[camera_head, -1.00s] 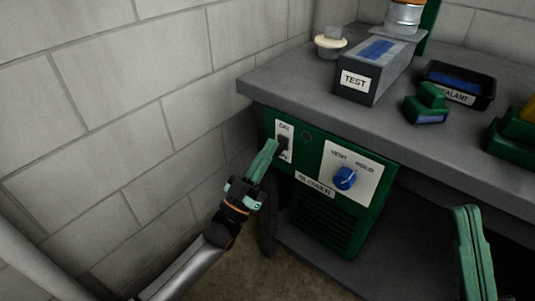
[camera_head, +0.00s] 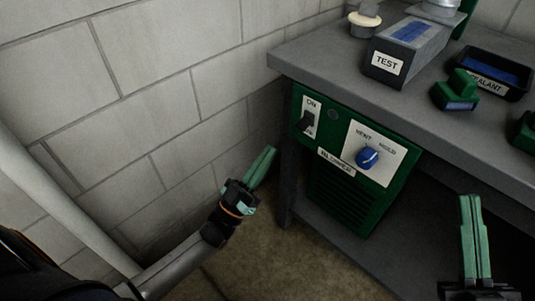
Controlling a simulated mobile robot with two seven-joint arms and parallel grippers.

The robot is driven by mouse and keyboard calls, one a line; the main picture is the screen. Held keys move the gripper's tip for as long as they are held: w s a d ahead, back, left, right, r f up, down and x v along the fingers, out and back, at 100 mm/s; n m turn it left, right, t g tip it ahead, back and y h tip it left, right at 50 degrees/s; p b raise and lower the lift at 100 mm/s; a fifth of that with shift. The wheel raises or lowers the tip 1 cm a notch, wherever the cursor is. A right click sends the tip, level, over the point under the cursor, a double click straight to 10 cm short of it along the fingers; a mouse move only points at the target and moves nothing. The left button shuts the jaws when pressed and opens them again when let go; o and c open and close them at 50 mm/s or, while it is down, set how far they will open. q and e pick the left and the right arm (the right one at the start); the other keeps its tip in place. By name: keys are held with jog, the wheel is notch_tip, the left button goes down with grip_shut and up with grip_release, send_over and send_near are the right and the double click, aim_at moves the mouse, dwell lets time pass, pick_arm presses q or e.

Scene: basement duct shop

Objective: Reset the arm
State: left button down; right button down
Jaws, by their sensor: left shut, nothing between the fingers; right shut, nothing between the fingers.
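My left gripper (camera_head: 264,167) is shut and empty. It stands in free air to the left of the green blower box (camera_head: 345,210), apart from it, with the wall behind. My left arm comes in from the lower left. My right gripper (camera_head: 470,205) is shut and empty at the lower right, in front of the space under the bench. The blower's black rocker switch (camera_head: 306,122) sits on a white plate marked ON. The blue knob (camera_head: 367,158) sits on a plate marked VENT and HOLD.
The grey bench (camera_head: 340,75) carries a grey TEST box (camera_head: 410,50), a black SEALANT tray (camera_head: 508,86), a green block with a blue base (camera_head: 457,90) and a round cream-rimmed item (camera_head: 364,22). A block wall (camera_head: 150,100) is on the left. Floor (camera_head: 270,260) shows between the arms.

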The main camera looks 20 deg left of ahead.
jog(key=shift+f, duration=0.1)
